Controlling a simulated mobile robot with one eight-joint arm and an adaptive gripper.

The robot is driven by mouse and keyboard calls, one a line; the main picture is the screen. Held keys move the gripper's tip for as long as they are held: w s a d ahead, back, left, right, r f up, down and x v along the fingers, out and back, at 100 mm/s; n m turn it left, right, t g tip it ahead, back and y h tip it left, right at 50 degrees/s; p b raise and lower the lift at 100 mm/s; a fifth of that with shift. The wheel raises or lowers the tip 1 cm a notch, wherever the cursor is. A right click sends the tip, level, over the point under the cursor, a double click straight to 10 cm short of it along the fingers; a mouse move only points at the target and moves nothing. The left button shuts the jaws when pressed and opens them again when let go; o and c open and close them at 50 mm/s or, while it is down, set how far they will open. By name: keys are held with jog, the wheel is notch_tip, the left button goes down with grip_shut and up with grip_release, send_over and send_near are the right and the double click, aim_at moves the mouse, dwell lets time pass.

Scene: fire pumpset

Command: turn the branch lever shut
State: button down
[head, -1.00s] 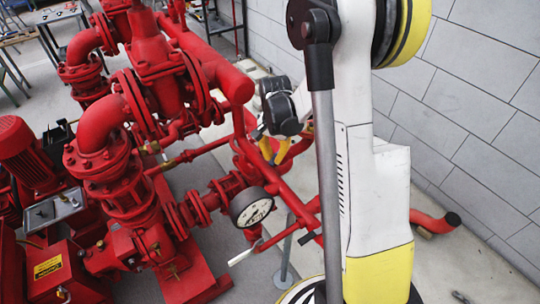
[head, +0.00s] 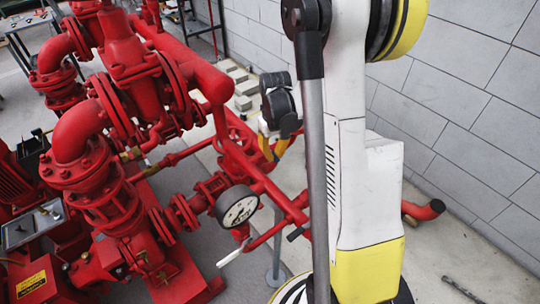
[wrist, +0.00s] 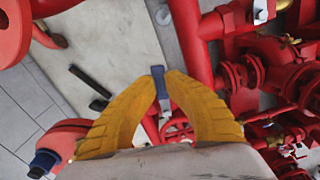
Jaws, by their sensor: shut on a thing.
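In the wrist view, my gripper (wrist: 160,92) has its two yellow fingers closed together on a flat blue-grey lever (wrist: 158,78). The lever stands up between the fingertips, with a paler part below them. Its pivot and valve body are not clear in this view. In the head view, my gripper (head: 273,146) is small beside the red pipework. Its yellow fingers point down, partly behind a red pipe, and the lever between them is hidden there.
Red pipes and flanges (head: 100,170) crowd the left. A round gauge (head: 238,206) and a white-ended handle (head: 235,249) are close to my arm. A block wall (head: 470,100) bounds the right. Dark bars (wrist: 90,82) lie on the pale floor strip.

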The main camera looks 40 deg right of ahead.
jog(key=shift+s+d+n, duration=0.1)
jog(key=shift+d+n, duration=0.35)
jog(key=shift+n, duration=0.45)
jog(key=c, duration=1.4)
grip_release()
jog(key=shift+d+f, duration=0.1)
jog(key=shift+o, duration=0.2)
notch_tip(320, 180, up, 12)
